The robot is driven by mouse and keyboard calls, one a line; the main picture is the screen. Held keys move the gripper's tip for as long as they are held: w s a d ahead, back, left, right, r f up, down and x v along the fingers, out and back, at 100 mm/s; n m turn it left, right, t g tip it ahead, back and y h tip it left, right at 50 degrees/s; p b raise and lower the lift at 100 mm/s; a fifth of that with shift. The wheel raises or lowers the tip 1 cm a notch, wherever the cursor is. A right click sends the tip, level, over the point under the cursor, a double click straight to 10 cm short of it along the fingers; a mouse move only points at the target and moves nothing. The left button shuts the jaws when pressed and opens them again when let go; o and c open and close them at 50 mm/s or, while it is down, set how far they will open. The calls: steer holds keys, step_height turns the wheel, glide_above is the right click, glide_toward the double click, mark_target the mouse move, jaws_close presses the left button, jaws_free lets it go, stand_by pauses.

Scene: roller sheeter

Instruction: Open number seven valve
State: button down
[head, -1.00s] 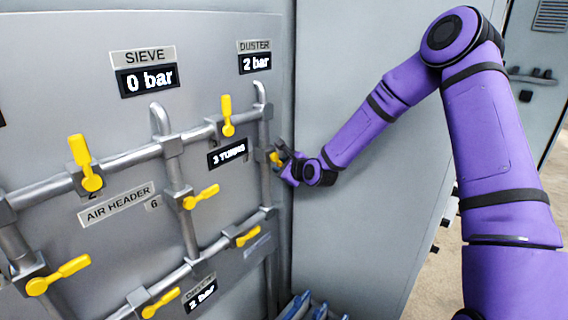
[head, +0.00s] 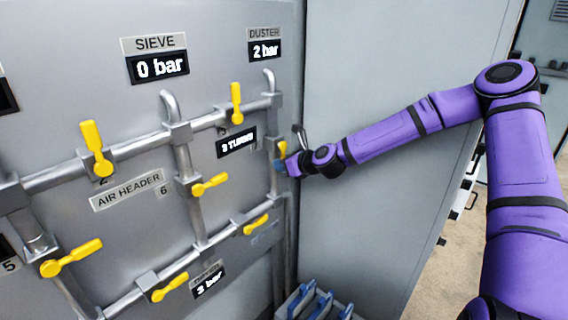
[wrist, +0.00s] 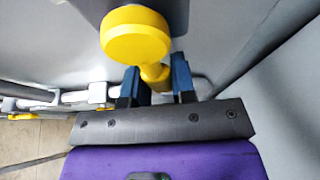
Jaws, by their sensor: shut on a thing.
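My gripper (head: 284,160) is at the yellow valve handle (head: 282,150) on the right-hand pipe, below the DUSTER display. In the wrist view, the blue fingers of my gripper (wrist: 156,85) stand on either side of the narrow part of this yellow handle (wrist: 138,35), shut on it. In the head view, the handle looks nearly upright, partly hidden by my gripper. No number seven label is readable beside it. The valve marked 6 (head: 208,185) has its yellow handle slanting up to the right.
Other yellow valve handles are on the pipes at upper left (head: 96,150), top right (head: 236,104), lower left (head: 72,258) and bottom (head: 170,288). The DUSTER display (head: 264,50) reads 2 bar; the SIEVE display (head: 160,67) reads 0 bar. A grey side wall (head: 390,90) borders my arm.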

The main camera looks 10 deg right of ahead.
stand_by(0.4)
steer(key=c, duration=0.9)
jaws_free()
steer(key=shift+c, duration=0.2)
steer(key=v, duration=1)
steer(key=shift+s+d+r, duration=0.15)
steer(key=shift+s+r, duration=0.05)
steer(key=shift+s, duration=0.1)
